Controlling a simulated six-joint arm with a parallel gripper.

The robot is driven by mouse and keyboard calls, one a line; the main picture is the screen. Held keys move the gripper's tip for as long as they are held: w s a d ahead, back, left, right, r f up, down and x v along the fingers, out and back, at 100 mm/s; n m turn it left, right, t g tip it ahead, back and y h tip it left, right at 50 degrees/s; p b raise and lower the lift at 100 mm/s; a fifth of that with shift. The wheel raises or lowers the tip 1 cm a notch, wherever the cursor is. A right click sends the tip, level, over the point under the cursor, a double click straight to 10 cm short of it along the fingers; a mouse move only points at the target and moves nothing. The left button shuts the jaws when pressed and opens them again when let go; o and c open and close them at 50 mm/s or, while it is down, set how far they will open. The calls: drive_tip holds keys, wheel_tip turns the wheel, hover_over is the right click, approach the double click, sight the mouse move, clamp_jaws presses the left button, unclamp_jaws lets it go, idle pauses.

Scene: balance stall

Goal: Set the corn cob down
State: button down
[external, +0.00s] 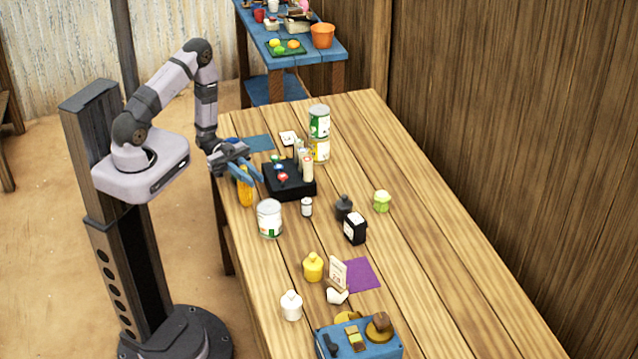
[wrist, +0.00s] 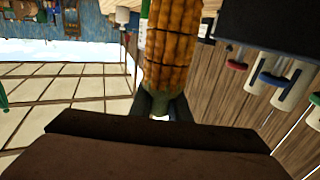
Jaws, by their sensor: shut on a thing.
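The corn cob (external: 246,189) is yellow-orange and hangs roughly upright below my gripper (external: 247,170), by the left edge of the wooden table (external: 420,260). Whether its lower end touches the wood cannot be told. In the wrist view the corn cob (wrist: 172,45) runs up out of the frame, its pale green end between the dark fingers of my gripper (wrist: 165,104). My gripper is shut on that end.
A black box (external: 284,190) with upright items stands just right of the corn cob. A white can (external: 269,219) stands in front, a small white bottle (external: 306,207) beside it. A blue mat (external: 258,142) lies behind. The table's right side is clear.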

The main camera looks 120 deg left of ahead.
sight(245, 167)
drive_tip(key=shift+f, duration=0.15)
drive_tip(key=c, duration=1.7)
unclamp_jaws()
drive_tip(key=shift+o, duration=0.2)
drive_tip(key=shift+r, duration=0.25)
drive_tip(key=b+v, duration=0.1)
drive_tip(key=v, duration=0.2)
drive_tip(key=shift+s+a+f+b, duration=0.1)
drive_tip(key=shift+b, duration=0.25)
wheel_tip(245, 167, up, 5)
drive_tip(key=shift+f, duration=0.1)
drive_tip(key=shift+r, duration=1.15)
